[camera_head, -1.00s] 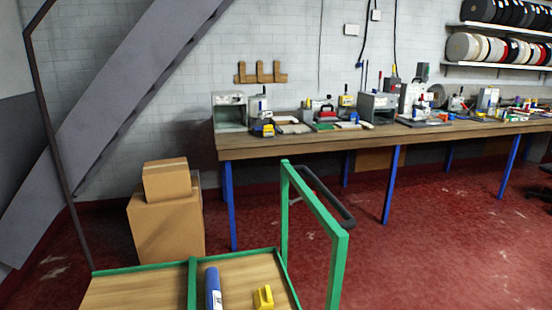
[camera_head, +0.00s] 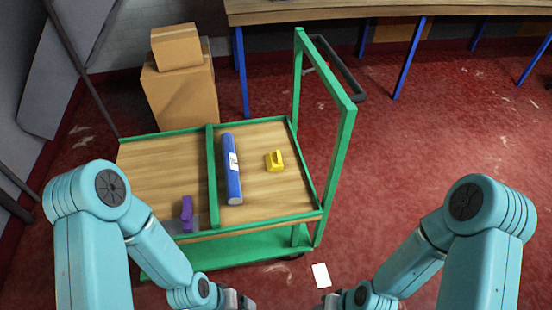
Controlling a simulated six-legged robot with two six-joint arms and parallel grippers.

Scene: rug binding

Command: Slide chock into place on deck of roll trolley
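The green-framed roll trolley (camera_head: 212,170) stands ahead of me with a wooden deck split by a green divider. A yellow chock-like block (camera_head: 275,161) with a raised grip lies in the right compartment. A blue roll (camera_head: 231,170) with a white label lies left of it, beside the divider and apart from the block. A purple upright piece (camera_head: 187,212) stands on a grey base at the front of the left compartment. My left gripper (camera_head: 238,301) and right gripper (camera_head: 333,301) are at the bottom edge, short of the trolley. Their fingertips are cut off, so their opening is unclear.
The trolley's green handle frame (camera_head: 345,140) rises along its right side. Stacked cardboard boxes (camera_head: 180,95) stand behind the trolley. A workbench (camera_head: 400,10) with blue legs is at the back. A white card (camera_head: 321,275) lies on the red floor. The floor at right is clear.

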